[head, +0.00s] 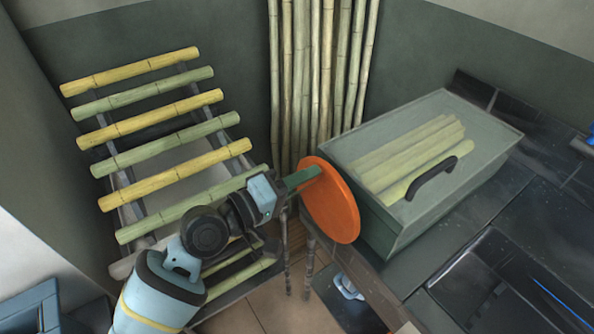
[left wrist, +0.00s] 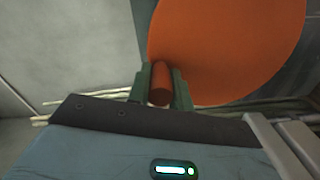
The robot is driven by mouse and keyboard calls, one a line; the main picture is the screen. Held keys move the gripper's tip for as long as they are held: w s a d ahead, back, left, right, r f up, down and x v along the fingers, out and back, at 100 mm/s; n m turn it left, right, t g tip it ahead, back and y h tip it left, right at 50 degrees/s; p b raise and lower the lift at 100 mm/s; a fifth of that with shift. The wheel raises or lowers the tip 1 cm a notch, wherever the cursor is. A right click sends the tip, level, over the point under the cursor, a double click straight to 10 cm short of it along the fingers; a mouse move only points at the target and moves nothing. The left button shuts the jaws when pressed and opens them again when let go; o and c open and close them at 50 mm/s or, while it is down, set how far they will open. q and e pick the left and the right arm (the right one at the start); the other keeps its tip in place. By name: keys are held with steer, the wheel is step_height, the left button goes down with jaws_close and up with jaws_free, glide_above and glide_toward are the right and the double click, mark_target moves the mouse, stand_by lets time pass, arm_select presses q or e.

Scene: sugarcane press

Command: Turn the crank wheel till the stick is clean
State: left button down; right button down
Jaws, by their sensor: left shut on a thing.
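The orange crank wheel (head: 331,200) is a round disc on the left side of the green-grey press box (head: 392,215). My left gripper (head: 305,177) comes in from the left and reaches the wheel's upper left face. In the left wrist view the gripper (left wrist: 161,85) is shut on the crank handle (left wrist: 160,88), a short orange peg standing out from the wheel (left wrist: 235,45). Several pale green sugarcane sticks (head: 408,155) lie inside the box under its clear lid, which has a black handle (head: 431,178). I cannot tell which stick is being pressed. My right gripper is not seen.
A slanted rack with several yellow and green canes (head: 150,128) stands on the left. Tall canes (head: 318,80) lean in the corner behind the wheel. A dark counter (head: 490,215) with a sink (head: 510,285) lies right of the box.

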mark_target(343, 199)
arm_select(q)
steer(key=s+m, duration=0.1)
steer(key=d+m, duration=0.1)
steer(key=m, duration=0.1)
steer(key=shift+s+d+r, duration=0.15)
steer(key=shift+s+r, duration=0.05)
steer(key=shift+s, duration=0.2)
steer(key=m, duration=0.1)
steer(key=s+d+m, duration=0.1)
steer(key=shift+s+f+m+p, duration=0.25)
steer(key=shift+m+p, duration=0.05)
steer(key=shift+s+d+f+m, duration=0.4)
steer(key=shift+s+m, duration=0.1)
steer(key=shift+m, duration=0.45)
steer(key=shift+s+d+f+m, duration=0.25)
steer(key=shift+s+d+m, duration=0.15)
steer(key=shift+m, duration=0.55)
steer(key=shift+s, duration=0.1)
steer(key=c, duration=1.3)
jaws_free()
steer(key=shift+f, duration=0.1)
steer(key=shift+o, duration=0.2)
steer(key=v, duration=0.8)
